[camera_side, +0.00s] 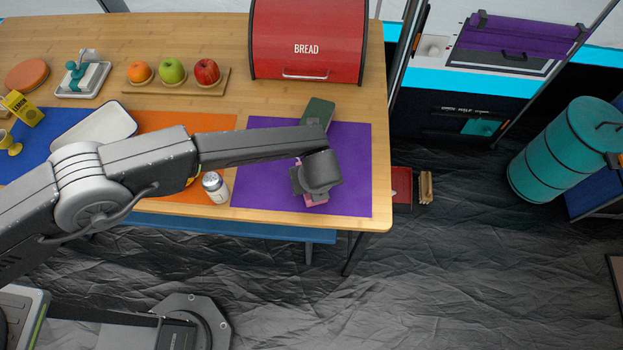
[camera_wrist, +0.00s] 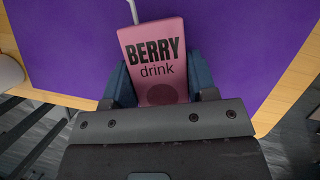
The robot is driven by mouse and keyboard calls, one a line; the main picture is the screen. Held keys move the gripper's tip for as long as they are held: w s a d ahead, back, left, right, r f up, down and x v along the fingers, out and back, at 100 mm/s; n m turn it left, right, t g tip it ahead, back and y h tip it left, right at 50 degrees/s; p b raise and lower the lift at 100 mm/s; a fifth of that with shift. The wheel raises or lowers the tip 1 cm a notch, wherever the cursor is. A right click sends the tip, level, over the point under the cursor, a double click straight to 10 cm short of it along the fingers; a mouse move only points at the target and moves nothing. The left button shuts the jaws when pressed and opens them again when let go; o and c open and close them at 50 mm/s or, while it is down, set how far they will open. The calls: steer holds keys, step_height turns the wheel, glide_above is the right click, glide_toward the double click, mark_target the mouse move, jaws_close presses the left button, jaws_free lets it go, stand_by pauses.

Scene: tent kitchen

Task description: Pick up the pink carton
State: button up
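The pink carton (camera_wrist: 158,50), labelled "BERRY drink" with a pale straw, is large in the wrist view. My gripper (camera_wrist: 160,75) has its dark blue fingers on both sides of the carton, with no clear gap, so it looks shut on it. The carton's lower part is hidden by my gripper's body. In the side view my gripper (camera_side: 313,184) is over the purple mat (camera_side: 350,150), and only small pink parts of the carton (camera_side: 316,201) show under it. I cannot tell whether the carton still touches the mat.
A dark green item (camera_side: 319,110) lies just behind my gripper, and the red bread box (camera_side: 306,40) stands at the back. A white jar (camera_side: 215,187) stands left of the purple mat. The table's front and right edges are close; the mat's right part is clear.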

steer(key=c, duration=0.4)
steer(key=shift+r, duration=0.1)
